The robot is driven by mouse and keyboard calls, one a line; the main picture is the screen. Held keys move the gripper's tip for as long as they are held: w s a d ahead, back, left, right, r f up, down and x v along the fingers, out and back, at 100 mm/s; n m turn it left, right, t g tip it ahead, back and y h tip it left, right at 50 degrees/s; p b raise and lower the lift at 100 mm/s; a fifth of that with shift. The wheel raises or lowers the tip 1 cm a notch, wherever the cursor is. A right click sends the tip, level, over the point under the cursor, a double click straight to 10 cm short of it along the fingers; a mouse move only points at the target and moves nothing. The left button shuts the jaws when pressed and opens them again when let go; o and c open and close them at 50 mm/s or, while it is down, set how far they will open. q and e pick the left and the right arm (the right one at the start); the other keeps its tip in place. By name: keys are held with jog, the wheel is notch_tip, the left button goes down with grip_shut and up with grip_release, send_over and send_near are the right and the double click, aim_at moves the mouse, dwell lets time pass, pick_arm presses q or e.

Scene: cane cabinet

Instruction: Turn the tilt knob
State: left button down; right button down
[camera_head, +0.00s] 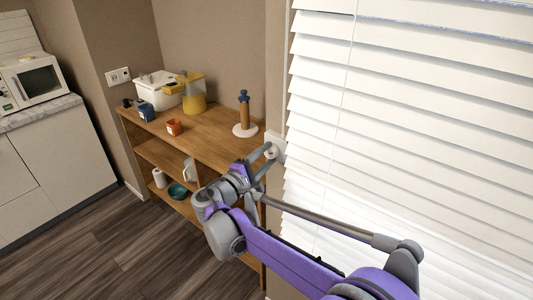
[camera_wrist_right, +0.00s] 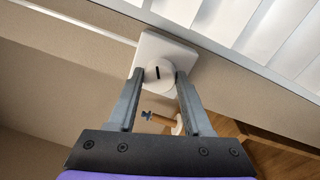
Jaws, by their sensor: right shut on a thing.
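The tilt knob (camera_wrist_right: 158,72) is a round white knob with a dark slot, on a pale square wall plate (camera_wrist_right: 171,52) beside the window blind. In the right wrist view, my right gripper (camera_wrist_right: 160,76) has a grey finger on each side of the knob, shut on it. In the head view, my right gripper (camera_head: 269,151) reaches the wall plate (camera_head: 276,146) between the shelf and the blind. The knob is small there and partly hidden by the fingers. My left gripper is not in view.
White slatted blinds (camera_head: 410,100) fill the right side. A wooden shelf unit (camera_head: 200,135) holds a white bin (camera_head: 157,90), a yellow-topped container (camera_head: 194,98), an orange cup (camera_head: 174,127) and a brown column on a white base (camera_head: 244,130). A microwave (camera_head: 33,82) stands left. The floor (camera_head: 110,235) is clear.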

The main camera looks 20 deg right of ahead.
jog(key=shift+m+p, duration=0.35)
jog(key=shift+m, duration=1.05)
jog(key=shift+c, duration=1.6)
grip_release()
jog(key=b+v, duration=0.1)
jog(key=v, duration=1)
jog(key=shift+w+f, duration=0.1)
jog(key=shift+w, duration=0.05)
